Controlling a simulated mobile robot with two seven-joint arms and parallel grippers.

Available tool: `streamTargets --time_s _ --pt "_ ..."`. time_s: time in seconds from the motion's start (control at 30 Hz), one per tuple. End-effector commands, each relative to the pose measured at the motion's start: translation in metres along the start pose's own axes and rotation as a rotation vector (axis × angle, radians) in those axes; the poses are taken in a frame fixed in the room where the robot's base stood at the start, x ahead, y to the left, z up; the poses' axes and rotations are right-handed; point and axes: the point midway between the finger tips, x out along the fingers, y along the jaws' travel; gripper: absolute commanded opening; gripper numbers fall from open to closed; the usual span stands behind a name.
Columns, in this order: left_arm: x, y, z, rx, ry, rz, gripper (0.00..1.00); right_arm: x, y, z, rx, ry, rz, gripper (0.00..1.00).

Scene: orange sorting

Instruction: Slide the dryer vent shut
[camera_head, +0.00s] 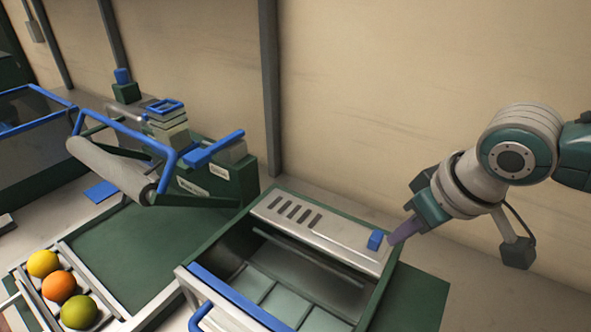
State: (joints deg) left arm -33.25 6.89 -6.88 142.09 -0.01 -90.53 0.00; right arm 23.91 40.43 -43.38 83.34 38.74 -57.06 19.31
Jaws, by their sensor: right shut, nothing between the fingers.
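The dryer (388,292) is a green open-topped box at lower centre. Its vent (338,240) is a pale metal plate with several dark slots, lying along the back of the box top, and a blue knob (375,239) stands near its right end. In front of the plate the box is open, showing pale panels inside. My right gripper (394,240) is shut and empty, its purplish fingertips just right of the blue knob; I cannot tell whether they touch it. My left gripper is not in view.
A tray (65,262) at lower left holds a yellow, an orange and a green fruit. A grey roller (110,168) with blue levers stands behind a green surface (150,250). A beige wall (400,80) closes the back. Blue bars edge the dryer's front.

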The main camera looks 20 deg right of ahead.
Motion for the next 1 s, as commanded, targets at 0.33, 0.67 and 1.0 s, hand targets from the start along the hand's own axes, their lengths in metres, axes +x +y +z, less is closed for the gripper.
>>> streamTargets --time_s 0.33,0.67,1.0 --pt "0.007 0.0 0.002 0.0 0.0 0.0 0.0 0.009 0.0 0.004 0.0 0.0 0.0 0.0" --pt "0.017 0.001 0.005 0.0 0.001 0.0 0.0 0.022 0.0 0.01 0.001 -0.001 0.001 0.0" --pt "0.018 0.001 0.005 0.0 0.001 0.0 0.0 0.024 0.0 0.01 0.0 0.0 0.0 0.0"
